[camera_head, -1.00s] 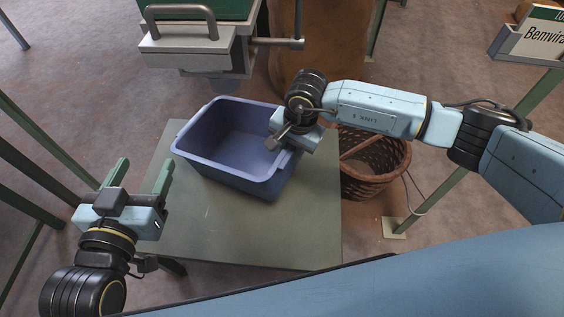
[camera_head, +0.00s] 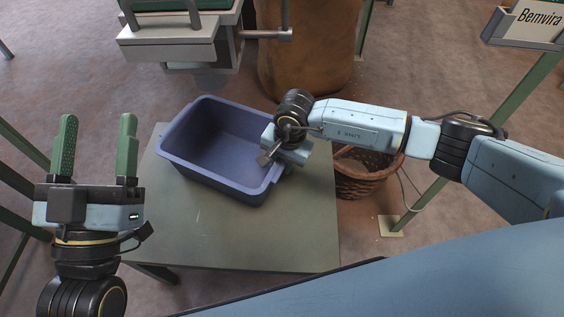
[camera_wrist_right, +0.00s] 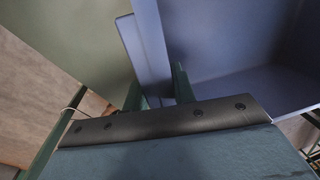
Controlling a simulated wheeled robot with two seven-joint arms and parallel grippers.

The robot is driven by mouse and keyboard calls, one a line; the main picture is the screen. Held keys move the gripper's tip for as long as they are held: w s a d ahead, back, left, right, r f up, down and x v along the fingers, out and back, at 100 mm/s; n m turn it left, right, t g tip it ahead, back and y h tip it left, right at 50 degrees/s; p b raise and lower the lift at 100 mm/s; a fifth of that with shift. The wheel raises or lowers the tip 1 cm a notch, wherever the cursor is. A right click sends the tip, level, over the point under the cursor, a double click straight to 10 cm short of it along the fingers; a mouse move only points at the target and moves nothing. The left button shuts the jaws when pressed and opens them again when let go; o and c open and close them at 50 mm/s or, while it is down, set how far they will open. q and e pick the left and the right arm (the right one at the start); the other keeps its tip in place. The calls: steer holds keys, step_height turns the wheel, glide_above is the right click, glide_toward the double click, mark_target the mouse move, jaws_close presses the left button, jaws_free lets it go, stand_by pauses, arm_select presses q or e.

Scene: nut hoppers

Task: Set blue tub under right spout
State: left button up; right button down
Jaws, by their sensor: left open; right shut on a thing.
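The blue tub (camera_head: 228,183) is an empty, open rectangular bin on a grey-green table. My right gripper (camera_head: 279,158) is at its right side, shut on the tub's rim. In the right wrist view the gripper's green fingers (camera_wrist_right: 158,92) straddle the tub's wall (camera_wrist_right: 152,45). My left gripper (camera_head: 96,148) is open and empty, left of the table, with its green fingers pointing away from me. A hopper spout (camera_head: 212,80) shows at the top, beyond the tub, under a grey metal housing (camera_head: 170,45). Only this one spout is in view.
The table (camera_head: 265,235) is bare in front of the tub. A wicker basket (camera_head: 362,178) stands on the floor right of the table. A brown sack-like container (camera_head: 305,65) stands behind. A sign reading "Bemvira" (camera_head: 530,28) is at top right.

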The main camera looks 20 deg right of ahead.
steer(key=c, duration=1.1)
jaws_free()
steer(key=shift+c, duration=0.2)
steer(key=shift+r, duration=0.2)
steer(key=r, duration=0.1)
steer(key=r+p, duration=0.1)
steer(key=r, duration=0.1)
steer(key=r+p, duration=0.1)
steer(key=r, duration=0.1)
steer(key=shift+s+d+r, duration=0.15)
steer(key=shift+s+d, duration=0.1)
steer(key=shift+d, duration=0.1)
arm_select(q)
steer(key=s+a+f+g+y+p, duration=0.1)
steer(key=a+f+g+y, duration=0.1)
steer(key=f+g, duration=0.3)
steer(key=s+a+f+g+y+p, duration=0.1)
steer(key=f+g+y, duration=0.1)
steer(key=f+g, duration=0.4)
step_height(320, 180, down, 6)
steer(key=shift+a+r+g, duration=0.2)
steer(key=shift+a+g, duration=0.1)
steer(key=shift+a, duration=0.05)
arm_select(e)
step_height(320, 180, up, 6)
steer(key=shift+s+d, duration=0.35)
